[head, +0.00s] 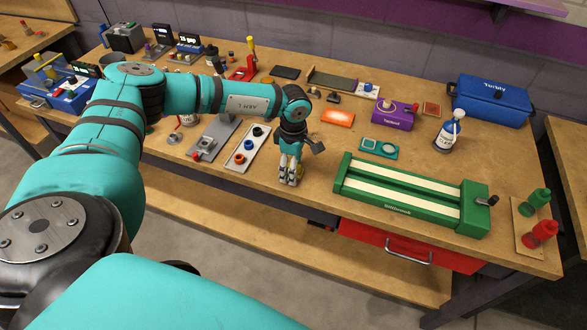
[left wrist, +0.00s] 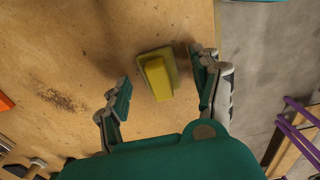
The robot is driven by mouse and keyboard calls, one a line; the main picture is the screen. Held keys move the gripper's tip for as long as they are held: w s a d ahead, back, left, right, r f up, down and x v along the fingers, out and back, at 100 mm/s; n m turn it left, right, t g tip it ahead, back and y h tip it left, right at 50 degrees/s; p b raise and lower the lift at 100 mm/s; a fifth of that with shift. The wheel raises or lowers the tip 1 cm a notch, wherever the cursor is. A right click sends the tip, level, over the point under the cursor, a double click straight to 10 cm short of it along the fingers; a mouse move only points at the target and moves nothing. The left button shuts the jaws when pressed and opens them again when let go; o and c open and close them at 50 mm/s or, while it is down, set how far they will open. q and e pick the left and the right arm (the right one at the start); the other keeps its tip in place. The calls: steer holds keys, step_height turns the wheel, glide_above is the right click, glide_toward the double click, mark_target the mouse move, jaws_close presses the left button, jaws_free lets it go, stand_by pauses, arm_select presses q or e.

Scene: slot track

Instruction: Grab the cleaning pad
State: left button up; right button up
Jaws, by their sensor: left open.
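The cleaning pad (left wrist: 157,76), a yellow block on a flat olive-green base, lies on the wooden bench top near its front edge in the left wrist view. My left gripper (head: 290,179) is open and points down at the front of the bench. In the left wrist view its two fingers stand to the left and right of the pad, with a gap showing on each side. I cannot make out the pad in the head view, where the gripper seems to hide it. My right gripper is not in view.
A green slotted track (head: 411,200) lies right of the gripper. A white strip with round knobs (head: 244,148) lies left of it. An orange box (head: 338,117) and a teal tray (head: 379,148) lie behind. A red drawer (head: 401,247) sits under the bench.

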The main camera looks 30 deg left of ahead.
arm_select(q)
steer(key=c, duration=1)
steer(key=shift+r, duration=0.1)
